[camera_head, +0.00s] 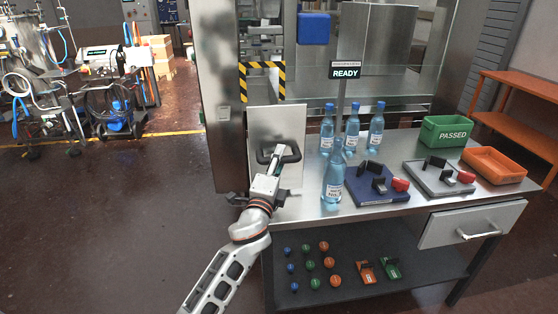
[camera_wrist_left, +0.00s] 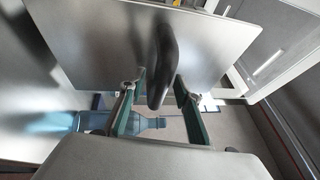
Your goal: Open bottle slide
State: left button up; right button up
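The bottle slide is an upright grey metal panel (camera_head: 290,122) at the left end of the workbench, with a black bar handle (camera_head: 278,154). The panel fills the upper middle of the left wrist view (camera_wrist_left: 95,40). There the handle (camera_wrist_left: 162,62) stands between the two fingers of my left gripper (camera_wrist_left: 160,80). Narrow gaps show between fingers and handle, so the gripper looks open around it, not clamped. In the head view my left gripper (camera_head: 272,172) is at the handle, hiding part of it. My right gripper is not in view.
Blue bottles (camera_head: 334,185) stand on the bench right of my left gripper, beside a dark blue fixture (camera_head: 385,196) and a grey one (camera_head: 428,188). A green PASSED bin (camera_head: 444,131) and an orange bin (camera_head: 500,166) are further right. Open floor lies left.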

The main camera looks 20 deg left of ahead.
pick_arm(q)
jog(key=s+f, duration=0.2)
jog(key=s, duration=0.9)
jog(key=shift+s, duration=0.4)
jog(key=s+f+n+g+h, duration=0.1)
jog(key=s+f+n+g, duration=0.3)
jog(key=s+f, duration=0.9)
jog(key=s+a+f+n+g+h, duration=0.1)
jog(key=s+f+n+g, duration=0.4)
jog(key=s+f+n, duration=0.5)
jog(key=s+f, duration=0.3)
jog(key=f, duration=0.6)
jog(key=shift+s+a+f+h, duration=0.15)
jog(key=shift+a+f+h, duration=0.15)
jog(key=shift+f+h, duration=0.1)
